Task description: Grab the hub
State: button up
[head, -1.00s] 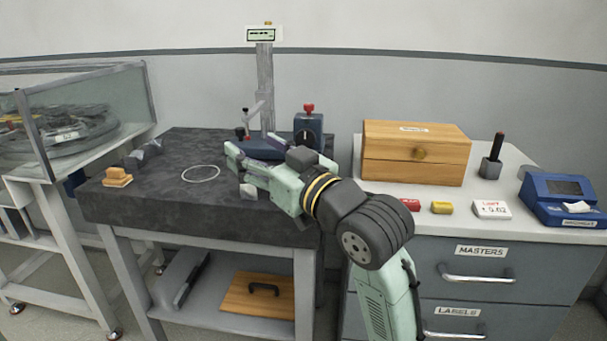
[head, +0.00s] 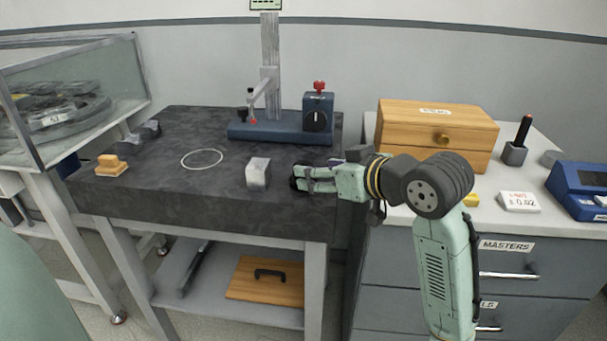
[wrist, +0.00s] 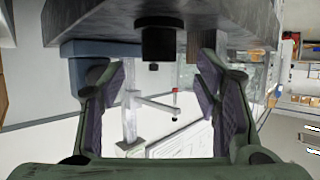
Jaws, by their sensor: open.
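A dark stepped cylindrical piece, which I take for the hub (wrist: 158,42), shows at the top middle of the upside-down wrist view, with a narrower small end. It lies between the lines of my two fingers. My gripper (wrist: 163,95) is open, with purple-grey pads on either side and clear space between them. In the head view my gripper (head: 308,178) is low at the front right of the dark plate (head: 200,192), pointing left. The hub is mostly hidden there by the fingers; contact cannot be told.
A grey metal block (head: 258,173) stands on the plate just left of my gripper. The height gauge with blue base (head: 265,130) and a blue red-knobbed unit (head: 318,112) stand behind. A wooden box (head: 437,130) is at right.

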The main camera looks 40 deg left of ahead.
jog(key=shift+p+x, duration=0.45)
jog(key=shift+x, duration=2.25)
jog(key=shift+d+f, duration=0.1)
grip_shut()
